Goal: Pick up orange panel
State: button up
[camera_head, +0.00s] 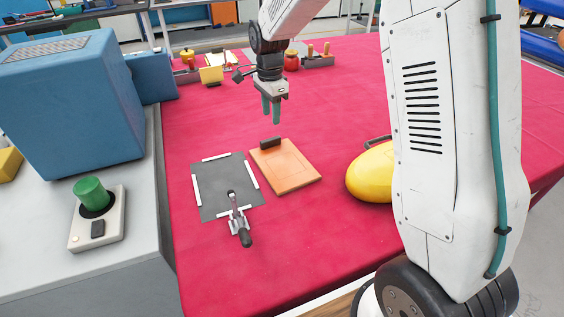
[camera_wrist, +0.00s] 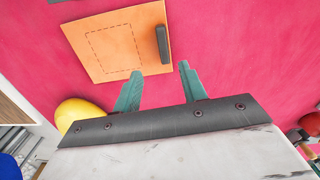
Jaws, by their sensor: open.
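The orange panel (camera_head: 287,172) lies flat on the red table, just right of a dark grey mat. A black handle (camera_head: 270,142) stands at its far edge. In the wrist view the orange panel (camera_wrist: 112,42) fills the upper left, with the black handle (camera_wrist: 163,44) along its right side. My gripper (camera_head: 272,118) is open and empty, above the table beyond the panel's handle edge. In the wrist view its two teal fingers (camera_wrist: 159,76) point toward the panel's handle side, apart from the handle.
The grey mat (camera_head: 225,198) with white corner strips has a metal toggle clamp (camera_head: 239,225) at its near edge. A yellow rounded object (camera_head: 371,174) lies right of the panel. A blue box (camera_head: 70,105) and a green button (camera_head: 90,194) stand left. Several small items stand at the back.

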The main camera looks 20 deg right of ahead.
aim_at(270, 139)
jog(key=shift+m, duration=0.3)
jog(key=f, duration=0.9)
jog(key=shift+w+a+f, duration=0.15)
jog(key=shift+w+f, duration=0.05)
jog(key=shift+w, duration=0.1)
grip_shut()
